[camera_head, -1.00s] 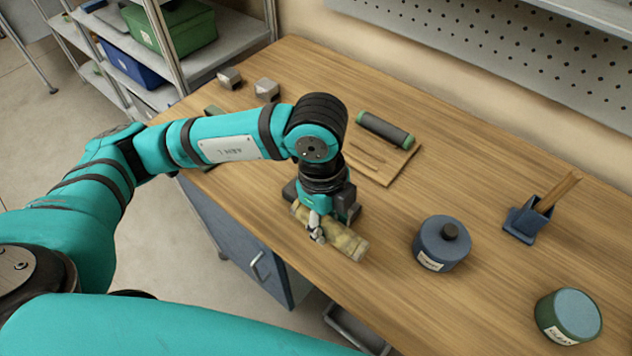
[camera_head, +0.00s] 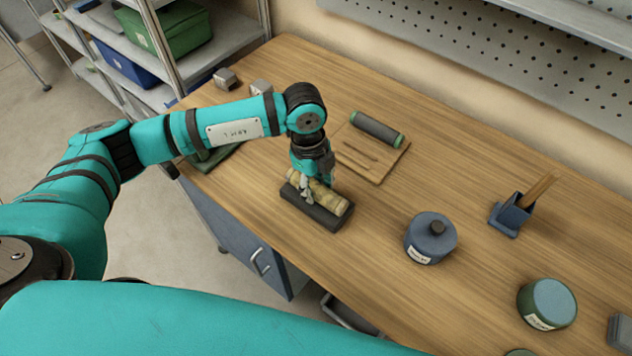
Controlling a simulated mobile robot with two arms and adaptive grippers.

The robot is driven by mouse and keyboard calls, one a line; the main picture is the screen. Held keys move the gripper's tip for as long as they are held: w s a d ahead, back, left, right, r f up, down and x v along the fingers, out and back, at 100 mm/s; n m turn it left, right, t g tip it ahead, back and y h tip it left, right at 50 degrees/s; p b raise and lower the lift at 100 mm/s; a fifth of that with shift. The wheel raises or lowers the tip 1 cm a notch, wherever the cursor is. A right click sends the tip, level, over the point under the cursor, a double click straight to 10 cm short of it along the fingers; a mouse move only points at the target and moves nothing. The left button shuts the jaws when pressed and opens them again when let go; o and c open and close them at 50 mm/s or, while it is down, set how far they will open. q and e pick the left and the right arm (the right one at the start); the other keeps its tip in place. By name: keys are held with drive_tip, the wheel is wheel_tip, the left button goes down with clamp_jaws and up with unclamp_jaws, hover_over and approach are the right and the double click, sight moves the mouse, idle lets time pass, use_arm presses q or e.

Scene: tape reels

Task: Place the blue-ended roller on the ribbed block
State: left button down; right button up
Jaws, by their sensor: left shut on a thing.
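My left gripper (camera_head: 308,187) points down over the table and is shut around a mottled beige roller (camera_head: 330,200). No blue shows on the roller's visible parts, and the gripper hides some of it. The roller lies lengthwise along the top of a dark grey block (camera_head: 326,220). I cannot tell whether it rests on the block or is held just above it. Ribs on the block cannot be made out. My right gripper is not in view.
A grooved wooden board (camera_head: 392,160) carries a dark roller with green ends (camera_head: 377,131). A blue round container (camera_head: 430,238), a blue holder with a wooden stick (camera_head: 512,217) and a green container (camera_head: 547,303) stand to the right. Small grey blocks (camera_head: 225,79) are at the back left.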

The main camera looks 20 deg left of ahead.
sight(311, 182)
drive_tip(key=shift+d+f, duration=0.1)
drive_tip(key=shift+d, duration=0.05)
use_arm(q)
drive_tip(key=c, duration=0.9)
unclamp_jaws()
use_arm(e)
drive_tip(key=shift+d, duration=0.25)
use_arm(q)
drive_tip(key=shift+o, duration=0.2)
drive_tip(key=shift+r, duration=0.1)
wheel_tip(311, 182, up, 12)
drive_tip(key=a+b, duration=0.1)
drive_tip(key=b, duration=0.1)
drive_tip(key=shift+w+a, duration=0.15)
drive_tip(key=shift+w, duration=0.05)
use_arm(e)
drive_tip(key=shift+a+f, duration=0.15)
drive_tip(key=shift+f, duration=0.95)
